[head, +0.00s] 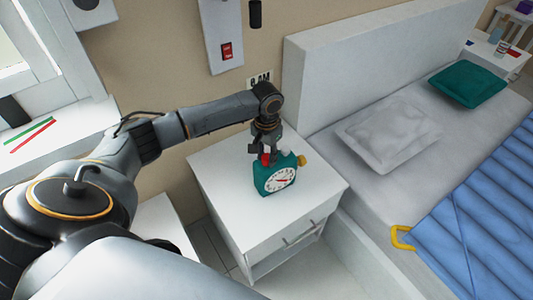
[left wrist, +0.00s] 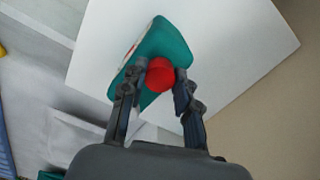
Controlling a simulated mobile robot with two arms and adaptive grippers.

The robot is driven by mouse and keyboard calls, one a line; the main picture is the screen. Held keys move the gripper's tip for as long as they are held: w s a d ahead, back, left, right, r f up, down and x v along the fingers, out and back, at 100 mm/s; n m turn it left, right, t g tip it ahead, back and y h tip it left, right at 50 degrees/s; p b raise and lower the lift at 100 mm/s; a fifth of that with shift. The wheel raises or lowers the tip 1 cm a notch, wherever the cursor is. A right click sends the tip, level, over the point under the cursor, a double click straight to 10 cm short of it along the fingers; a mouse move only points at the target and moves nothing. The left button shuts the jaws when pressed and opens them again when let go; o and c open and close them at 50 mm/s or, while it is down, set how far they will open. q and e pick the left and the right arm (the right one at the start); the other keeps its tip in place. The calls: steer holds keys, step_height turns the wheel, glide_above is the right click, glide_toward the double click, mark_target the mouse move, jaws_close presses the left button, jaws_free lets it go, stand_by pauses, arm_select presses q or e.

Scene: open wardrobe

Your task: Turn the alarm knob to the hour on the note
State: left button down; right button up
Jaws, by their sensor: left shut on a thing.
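The teal alarm clock (head: 262,186) stands on the white nightstand, its white dial with a red hand facing the front. My left gripper (head: 265,157) comes down from above onto the top of the clock. In the left wrist view, the left gripper (left wrist: 160,88) is shut on the red knob (left wrist: 160,74), which sits between its fingers. The clock's teal body (left wrist: 172,42) lies just beyond. A yellow knob (head: 301,160) sticks out at the clock's right side. The note (head: 259,79) on the wall seems to read "6 AM", partly hidden by my arm. My right gripper is out of view.
The nightstand top (head: 222,162) is bare around the clock. The bed with a grey pillow (head: 390,132), a teal pillow (head: 468,84) and a blue cover (head: 480,215) is at right. A wall panel with a red switch (head: 226,50) hangs above.

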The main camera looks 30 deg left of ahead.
arm_select(q)
steer(key=m+p, duration=0.4)
steer(key=shift+r, duration=0.2)
steer(key=m+p, duration=0.1)
steer(key=m, duration=0.1)
steer(key=shift+m+p, duration=0.3)
steer(key=shift+p, duration=0.1)
steer(key=m+p, duration=0.1)
steer(key=m, duration=0.1)
steer(key=shift+f+m, duration=0.1)
steer(key=shift+m, duration=0.3)
steer(key=m+p, duration=0.1)
steer(key=m, duration=0.1)
steer(key=shift+m, duration=0.3)
steer(key=m, duration=0.3)
steer(key=shift+f+m, duration=0.1)
steer(key=shift+m, duration=0.3)
steer(key=m, duration=0.3)
steer(key=shift+m, duration=2.1)
